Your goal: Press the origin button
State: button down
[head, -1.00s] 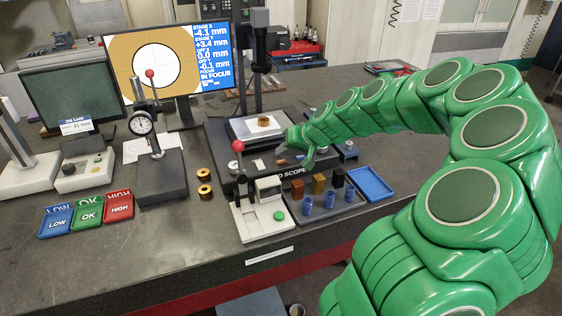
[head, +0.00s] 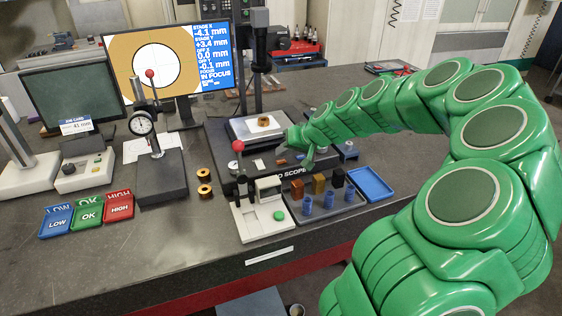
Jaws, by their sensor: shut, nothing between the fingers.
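A green round button (head: 279,215) sits on a white bench device (head: 252,222) with a small display, near the bench's front edge. I cannot read any label that marks it as the origin button. My gripper (head: 309,162) hangs behind and to the right of this device, over the front of the scope's base. It is small in view, shut and empty, and apart from the green button.
A tray (head: 330,205) holding small coloured blocks and blue cylinders stands right of the device, with an empty blue tray (head: 371,184) beside it. A brass part (head: 263,121) is on the scope stage (head: 243,129). A dial gauge stand (head: 161,178) stands to the left.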

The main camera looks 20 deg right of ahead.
aim_at(284, 162)
jog(key=shift+f, duration=0.2)
jog(key=shift+f, duration=0.2)
jog(key=shift+f, duration=0.3)
dwell(0.9)
jog(key=shift+r, duration=0.75)
jog(key=shift+r, duration=0.15)
jog(key=shift+r, duration=2.35)
